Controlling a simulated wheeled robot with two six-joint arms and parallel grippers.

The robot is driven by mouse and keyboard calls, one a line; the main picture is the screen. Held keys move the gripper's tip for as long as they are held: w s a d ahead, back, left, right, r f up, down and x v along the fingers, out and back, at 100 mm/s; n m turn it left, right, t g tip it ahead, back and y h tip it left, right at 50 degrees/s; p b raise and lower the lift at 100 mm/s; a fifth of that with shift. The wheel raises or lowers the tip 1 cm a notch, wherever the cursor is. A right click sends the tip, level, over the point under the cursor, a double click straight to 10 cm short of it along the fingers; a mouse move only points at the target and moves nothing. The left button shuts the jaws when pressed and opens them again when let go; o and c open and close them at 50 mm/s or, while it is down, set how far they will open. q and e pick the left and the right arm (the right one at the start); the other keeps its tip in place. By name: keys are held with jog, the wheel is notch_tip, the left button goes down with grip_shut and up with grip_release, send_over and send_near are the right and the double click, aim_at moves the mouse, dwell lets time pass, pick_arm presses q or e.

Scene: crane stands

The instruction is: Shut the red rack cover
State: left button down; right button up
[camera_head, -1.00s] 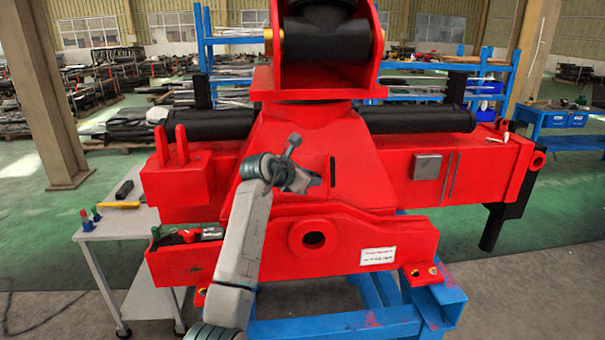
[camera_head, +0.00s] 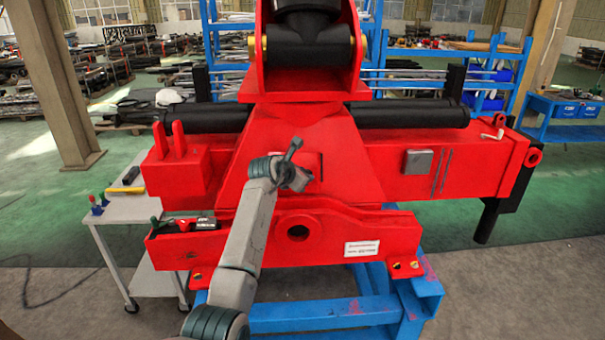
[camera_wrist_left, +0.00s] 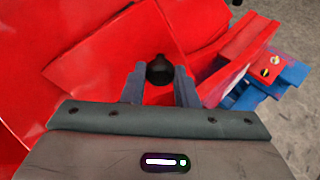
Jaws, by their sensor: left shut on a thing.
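The red crane stand fills the middle of the head view. My left gripper (camera_head: 304,180) is at the front of its sloped red body (camera_head: 345,165). In the left wrist view, a black knob (camera_wrist_left: 160,70) sits between the two fingers of my left gripper (camera_wrist_left: 160,86), which is shut on it. A red panel (camera_wrist_left: 115,60) lies behind the knob. I take it for the rack cover, but its outline is not clear. In the head view my gripper and wrist hide the knob and much of the panel. My right gripper is not in view.
A red front beam (camera_head: 380,232) with a white label runs below my gripper, above a blue stand (camera_head: 325,320). A grey cart (camera_head: 125,207) with small tools stands at the left. Green floor (camera_head: 50,215) is open at the far left.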

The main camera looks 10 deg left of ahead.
pick_arm(q)
jog(key=shift+f, duration=0.1)
jog(key=c, duration=1.1)
grip_release()
jog(key=shift+d, duration=0.1)
jog(key=shift+b+v, duration=0.85)
jog(key=shift+v, duration=4.5)
